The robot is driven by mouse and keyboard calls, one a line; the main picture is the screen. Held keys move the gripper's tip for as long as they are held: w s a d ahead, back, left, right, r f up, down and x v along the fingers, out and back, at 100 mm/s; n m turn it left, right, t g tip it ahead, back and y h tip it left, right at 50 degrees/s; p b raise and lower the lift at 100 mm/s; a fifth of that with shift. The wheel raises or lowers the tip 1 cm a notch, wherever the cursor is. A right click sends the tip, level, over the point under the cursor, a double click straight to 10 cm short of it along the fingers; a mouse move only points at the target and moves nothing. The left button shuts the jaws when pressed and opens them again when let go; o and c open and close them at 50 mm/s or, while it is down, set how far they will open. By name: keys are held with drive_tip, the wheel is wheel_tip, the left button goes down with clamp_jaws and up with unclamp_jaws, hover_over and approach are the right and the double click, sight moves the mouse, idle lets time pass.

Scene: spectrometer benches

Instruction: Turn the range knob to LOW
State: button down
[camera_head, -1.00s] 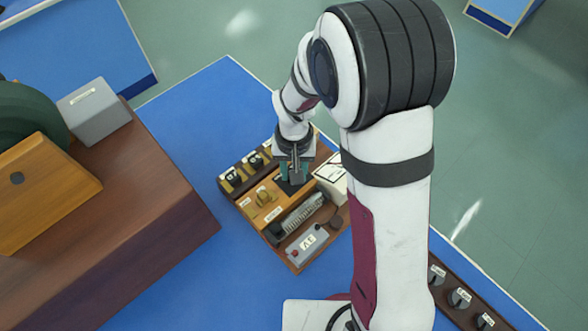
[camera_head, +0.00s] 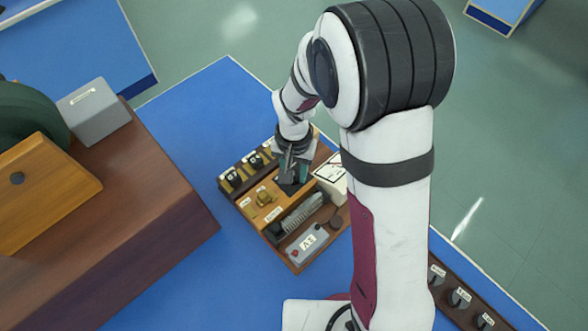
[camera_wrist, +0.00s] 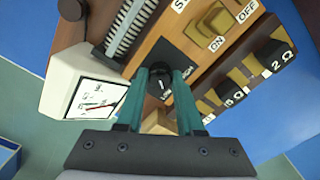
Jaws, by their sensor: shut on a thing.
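The range knob (camera_wrist: 160,83) is a dark round knob with a pale pointer mark, on a black plate (camera_wrist: 181,52) of the wooden instrument board. In the wrist view my gripper (camera_wrist: 160,74) has its teal fingers on both sides of the knob, shut on it. A LOW label (camera_wrist: 166,96) shows just below the knob and a HIGH label (camera_wrist: 187,73) to its right. The pointer's exact setting is hard to read. In the head view my gripper (camera_head: 290,178) is down at the board and hides the knob.
Around the knob are a brass ON/OFF switch (camera_wrist: 214,20), a ribbed coil (camera_wrist: 132,25), a white dial meter (camera_wrist: 92,98) and black resistor knobs (camera_wrist: 234,92). A grey battery-like box (camera_head: 307,242) lies at the board's front. Blue bench (camera_head: 190,110) is clear beyond the board.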

drive_tip(key=c, duration=0.5)
unclamp_jaws()
drive_tip(key=shift+c, duration=0.2)
wheel_tip(320, 180, up, 16)
drive_tip(key=shift+f, duration=0.1)
drive_tip(key=s+d+m+y, duration=0.1)
drive_tip(key=s+d, duration=0.3)
drive_tip(key=s, duration=0.6)
drive_tip(key=s+d+m, duration=0.2)
drive_tip(key=s+d, duration=0.2)
drive_tip(key=s, duration=0.6)
drive_tip(key=shift+y, duration=0.4)
